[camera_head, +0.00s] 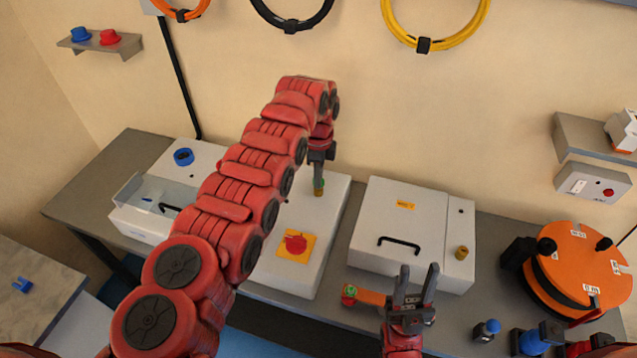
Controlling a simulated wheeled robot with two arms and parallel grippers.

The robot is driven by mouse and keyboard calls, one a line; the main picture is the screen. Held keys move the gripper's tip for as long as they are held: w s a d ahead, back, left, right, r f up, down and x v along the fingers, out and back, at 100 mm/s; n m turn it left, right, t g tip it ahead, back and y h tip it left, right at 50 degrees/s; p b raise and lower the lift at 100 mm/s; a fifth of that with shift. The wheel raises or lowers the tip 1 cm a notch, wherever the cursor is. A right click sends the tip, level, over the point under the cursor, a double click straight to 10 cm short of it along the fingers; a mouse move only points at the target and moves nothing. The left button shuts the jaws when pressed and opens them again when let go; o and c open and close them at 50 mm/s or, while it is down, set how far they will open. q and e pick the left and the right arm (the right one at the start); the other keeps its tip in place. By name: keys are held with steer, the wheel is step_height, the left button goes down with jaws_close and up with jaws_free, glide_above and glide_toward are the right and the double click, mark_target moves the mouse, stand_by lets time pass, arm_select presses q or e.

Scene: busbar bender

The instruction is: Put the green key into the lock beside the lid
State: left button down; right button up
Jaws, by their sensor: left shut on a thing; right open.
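My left gripper (319,164) is shut on the green key (319,182), only a small part of which shows below the fingers. The key is at a brass lock (319,191) on the white switch box (335,215); I cannot tell how deep it sits. Another brass lock (461,253) is on the white cabinet (455,280), to the right of its lid (390,215) with a black handle. The lid looks shut. My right gripper (417,284) is open and empty in front of the cabinet.
A red knob on a yellow plate (295,245) is on the switch box. A small green and red item (349,293) with an orange strip lies before the cabinet. An orange reel (575,265) stands right. A clear-covered box (150,210) stands left. Wall shelf (590,138) at right.

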arm_select(q)
steer(key=shift+r, duration=0.15)
steer(key=shift+r, duration=1.55)
steer(key=shift+r+p, duration=0.7)
steer(key=shift+r, duration=1.8)
